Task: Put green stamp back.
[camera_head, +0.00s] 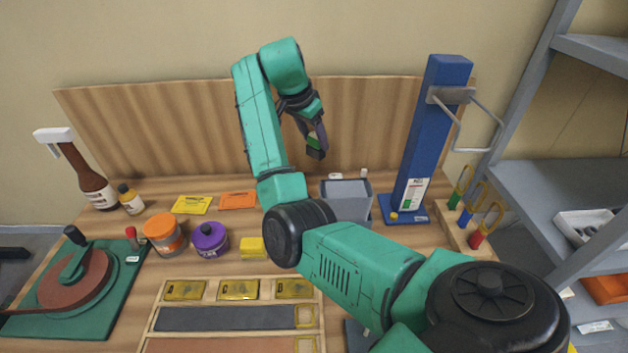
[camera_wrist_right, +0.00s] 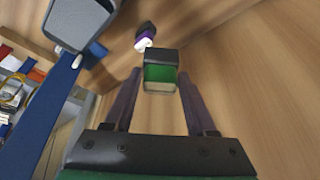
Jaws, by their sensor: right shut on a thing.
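The green stamp (camera_wrist_right: 160,75), with a dark top and a pale base, is between the fingertips of my right gripper (camera_wrist_right: 158,88) in the right wrist view. In the head view my right gripper (camera_head: 316,147) is raised in front of the wooden back panel, behind the grey bin, with a bit of green showing between its fingers. It is shut on the stamp. A small dark purple and white object (camera_wrist_right: 146,34) lies beyond the stamp in the wrist view. My left gripper is not in view.
The grey bin (camera_head: 347,199) and a tall blue press (camera_head: 436,130) stand right of the arm. A wooden block (camera_head: 455,226) holds several yellow-looped tools. An orange jar (camera_head: 164,234), purple jar (camera_head: 209,239) and divided wooden tray (camera_head: 237,328) are left. My arm hides part of the table.

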